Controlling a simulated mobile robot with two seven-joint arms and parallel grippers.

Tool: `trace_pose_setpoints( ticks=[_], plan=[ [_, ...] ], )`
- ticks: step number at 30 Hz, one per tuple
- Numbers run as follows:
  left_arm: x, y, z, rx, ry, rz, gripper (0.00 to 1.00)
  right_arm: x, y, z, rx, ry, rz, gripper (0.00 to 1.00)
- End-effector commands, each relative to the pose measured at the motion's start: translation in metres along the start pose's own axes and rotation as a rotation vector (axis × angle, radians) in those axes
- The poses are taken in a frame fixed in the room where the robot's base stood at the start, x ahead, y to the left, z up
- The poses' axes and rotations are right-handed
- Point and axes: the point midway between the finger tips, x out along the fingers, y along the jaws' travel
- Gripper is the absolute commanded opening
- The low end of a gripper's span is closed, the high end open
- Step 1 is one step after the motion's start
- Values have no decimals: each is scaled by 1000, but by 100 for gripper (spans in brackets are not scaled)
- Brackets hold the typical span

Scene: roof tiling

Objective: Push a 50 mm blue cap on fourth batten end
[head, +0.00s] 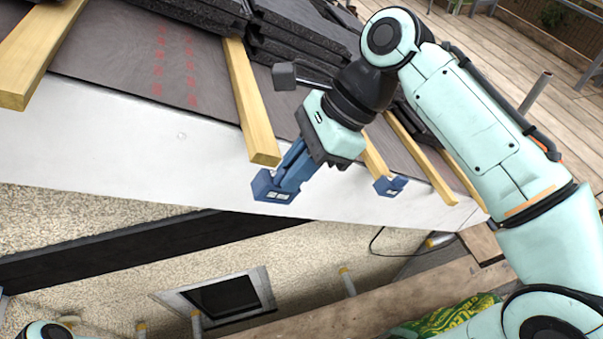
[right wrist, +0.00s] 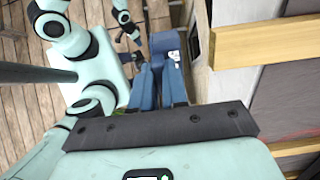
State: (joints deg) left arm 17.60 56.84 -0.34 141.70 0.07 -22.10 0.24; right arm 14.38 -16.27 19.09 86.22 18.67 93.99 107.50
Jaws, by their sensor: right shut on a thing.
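My right gripper (head: 285,172) is shut on a blue cap (head: 272,190) in the head view. It holds the cap just below the bare end of a wooden batten (head: 252,105), in front of the white fascia; the cap appears apart from the batten. In the right wrist view the cap (right wrist: 166,48) sits between the tips of the blue fingers (right wrist: 163,88), with a batten (right wrist: 258,44) to its right. A second blue cap (head: 390,186) is at the end of a batten (head: 374,160) right of the gripper. My left gripper cannot be made out.
Another batten (head: 32,58) lies at far left, and more battens (head: 425,160) lie at right. Stacked dark tiles (head: 290,45) lie higher on the grey underlay (head: 120,50). The white fascia (head: 110,145) runs below the batten ends. Below are a window (head: 222,298) and scaffold boards (head: 370,305).

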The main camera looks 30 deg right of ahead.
Motion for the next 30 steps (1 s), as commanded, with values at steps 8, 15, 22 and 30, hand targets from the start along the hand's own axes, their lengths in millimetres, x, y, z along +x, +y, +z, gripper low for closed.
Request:
trace_pose_setpoints(
  ticks=[8, 15, 22, 30],
  plan=[
    [-7, 4, -5, 2, 7, 2, 39, -1, -20, 1, -1, 0, -2, 0],
    [-9, 5, -6, 3, 8, 3, 39, 0, -21, 1, 0, 0, -1, 0],
    [-14, 9, -10, 5, 14, 5, 39, -1, -24, 2, 0, 0, 1, 0],
    [-16, 10, -12, 6, 16, 5, 39, 0, -27, 2, 0, 0, 0, 0]
  ],
)
